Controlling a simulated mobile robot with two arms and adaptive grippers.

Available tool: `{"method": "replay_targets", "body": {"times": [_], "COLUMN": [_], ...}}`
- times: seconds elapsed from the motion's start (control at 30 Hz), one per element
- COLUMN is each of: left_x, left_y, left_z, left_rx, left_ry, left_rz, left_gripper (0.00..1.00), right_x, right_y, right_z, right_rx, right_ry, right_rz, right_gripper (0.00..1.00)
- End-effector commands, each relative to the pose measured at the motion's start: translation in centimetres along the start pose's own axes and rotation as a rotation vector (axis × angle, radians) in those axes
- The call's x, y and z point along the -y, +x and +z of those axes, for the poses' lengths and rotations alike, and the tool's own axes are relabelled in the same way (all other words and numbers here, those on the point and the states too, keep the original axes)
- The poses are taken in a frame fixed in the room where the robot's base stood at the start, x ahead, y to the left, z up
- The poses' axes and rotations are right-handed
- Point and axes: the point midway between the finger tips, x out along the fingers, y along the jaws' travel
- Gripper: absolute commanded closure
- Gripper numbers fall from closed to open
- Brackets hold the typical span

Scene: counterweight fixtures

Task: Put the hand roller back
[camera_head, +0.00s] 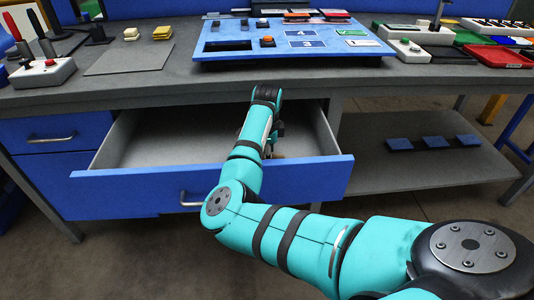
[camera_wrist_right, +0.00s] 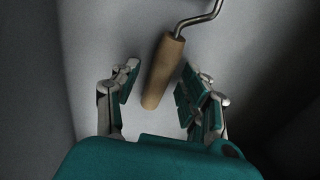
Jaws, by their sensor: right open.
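The hand roller (camera_wrist_right: 163,75) shows in the right wrist view, with a wooden handle and a bent metal rod. It lies on the light grey floor of the drawer; its roller end is out of the frame. My right gripper (camera_wrist_right: 155,92) is open, with one finger on each side of the wooden handle and gaps showing beside it. My left gripper is in neither view.
The drawer's front has a metal handle (camera_head: 192,199), and its left part looks empty. The workbench (camera_head: 130,93) above carries a blue panel (camera_head: 290,62) close over the drawer. A lower shelf (camera_head: 420,172) on the right holds blue blocks. A red tray (camera_head: 497,57) stands at the right.

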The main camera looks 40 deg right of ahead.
Motion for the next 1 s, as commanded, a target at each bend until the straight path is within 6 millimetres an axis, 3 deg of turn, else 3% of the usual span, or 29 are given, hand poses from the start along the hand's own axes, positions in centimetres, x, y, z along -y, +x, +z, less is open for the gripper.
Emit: {"method": "replay_targets", "body": {"times": [0.17, 0.6, 0.8, 1.0], "left_x": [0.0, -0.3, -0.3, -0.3], "left_y": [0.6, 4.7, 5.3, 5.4], "left_z": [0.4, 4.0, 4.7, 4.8], "left_rx": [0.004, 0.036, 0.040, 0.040], "left_ry": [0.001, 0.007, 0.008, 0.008], "left_rz": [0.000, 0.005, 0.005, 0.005], "left_gripper": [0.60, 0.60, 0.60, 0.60], "right_x": [0.1, 0.1, 0.1, 0.1], "right_y": [-1.8, -10.4, -11.9, -12.0], "right_z": [0.0, 0.0, 0.0, 0.0], "right_rx": [0.001, -0.001, 0.000, 0.000], "right_ry": [0.001, 0.000, 0.000, 0.000], "right_rz": [-0.002, -0.003, -0.001, 0.000], "right_gripper": [0.55, 0.55, 0.55, 0.55]}}
